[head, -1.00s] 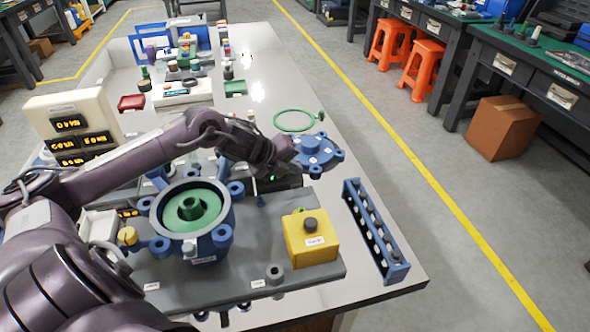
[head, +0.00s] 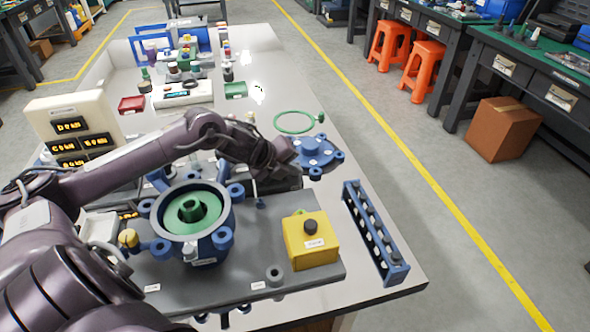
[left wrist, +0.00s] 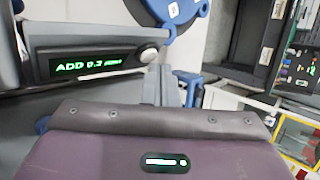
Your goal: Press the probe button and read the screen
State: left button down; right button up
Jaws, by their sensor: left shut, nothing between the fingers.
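In the left wrist view a dark probe unit has a lit screen (left wrist: 95,65) with green text that starts "ADD 0.3"; the last word is too small to read surely. A round silver button (left wrist: 148,56) sits at the screen's right end. My left gripper (head: 285,181) is shut and empty, low over the back right of the grey plate (head: 240,275) in the head view. It hides the probe unit there. Its purple body fills the bottom of the left wrist view, and I cannot tell whether its tips touch the button. My right gripper is not in view.
A blue housing with a green ring (head: 192,212) stands left of the gripper. A yellow box with a black knob (head: 310,240) stands in front. A blue flange cover (head: 315,152) lies behind, and a blue rack (head: 375,235) stands at right. A beige display panel (head: 75,130) stands at left.

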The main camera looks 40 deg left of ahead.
pick_arm(q)
jog(key=shift+s+d+r, duration=0.2)
jog(key=shift+r, duration=0.1)
jog(key=r+p, duration=0.1)
jog(key=s+d+r+p, duration=0.1)
jog(key=r+p, duration=0.1)
jog(key=shift+s+d, duration=0.25)
jog(key=shift+d, duration=0.15)
jog(key=shift+s+d+r+p, duration=0.3)
jog(key=shift+d+r+p, duration=0.1)
jog(key=shift+p, duration=0.15)
